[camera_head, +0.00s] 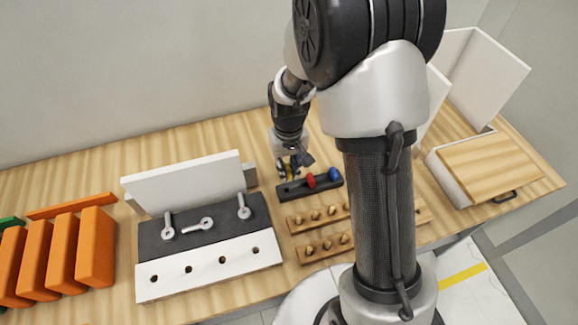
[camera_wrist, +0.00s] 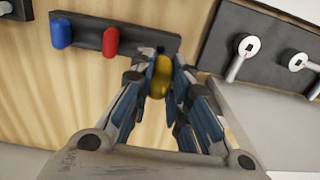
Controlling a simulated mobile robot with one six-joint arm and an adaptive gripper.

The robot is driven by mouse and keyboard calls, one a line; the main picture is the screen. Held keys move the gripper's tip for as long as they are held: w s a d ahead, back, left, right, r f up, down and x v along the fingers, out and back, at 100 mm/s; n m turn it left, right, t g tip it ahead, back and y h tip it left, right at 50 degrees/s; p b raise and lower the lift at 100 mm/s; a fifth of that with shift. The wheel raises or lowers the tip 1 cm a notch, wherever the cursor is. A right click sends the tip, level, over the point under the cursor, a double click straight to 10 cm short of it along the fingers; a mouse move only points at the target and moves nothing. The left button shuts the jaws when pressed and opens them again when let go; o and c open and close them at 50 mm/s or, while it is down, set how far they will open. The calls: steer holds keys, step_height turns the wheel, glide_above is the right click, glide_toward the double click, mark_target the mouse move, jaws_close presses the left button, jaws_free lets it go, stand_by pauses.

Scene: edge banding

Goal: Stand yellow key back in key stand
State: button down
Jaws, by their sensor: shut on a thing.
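The yellow key (camera_wrist: 158,79) is between the two fingers of my gripper (camera_wrist: 165,72) in the wrist view. My gripper (camera_head: 289,166) is shut on it, and the fingers hide much of the key. The dark key stand (camera_head: 294,191) lies on the table, just below the gripper in the head view. The stand (camera_wrist: 84,31) holds a red key (camera_wrist: 110,42) and a blue key (camera_wrist: 61,33). The yellow key is by the stand's free end, beside the red key. I cannot tell whether it touches the stand.
A white and dark fixture (camera_head: 207,272) with several silver clamps stands left of the key stand. Two wooden peg racks (camera_head: 300,222) are in front of the stand. Orange blocks (camera_head: 62,256) stand at far left. A wooden-topped box (camera_head: 490,165) is at right.

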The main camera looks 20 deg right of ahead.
steer(key=shift+w+f, duration=0.15)
steer(key=shift+a+f+b, duration=0.2)
steer(key=shift+f+b, duration=1.75)
steer(key=shift+f, duration=0.5)
steer(key=shift+f+b, duration=0.9)
steer(key=shift+f, duration=0.4)
stand_by(0.5)
steer(key=c, duration=1.4)
jaws_free()
steer(key=shift+c, duration=0.2)
steer(key=shift+r, duration=0.1)
steer(key=shift+r+p, duration=1.85)
steer(key=shift+r, duration=0.6)
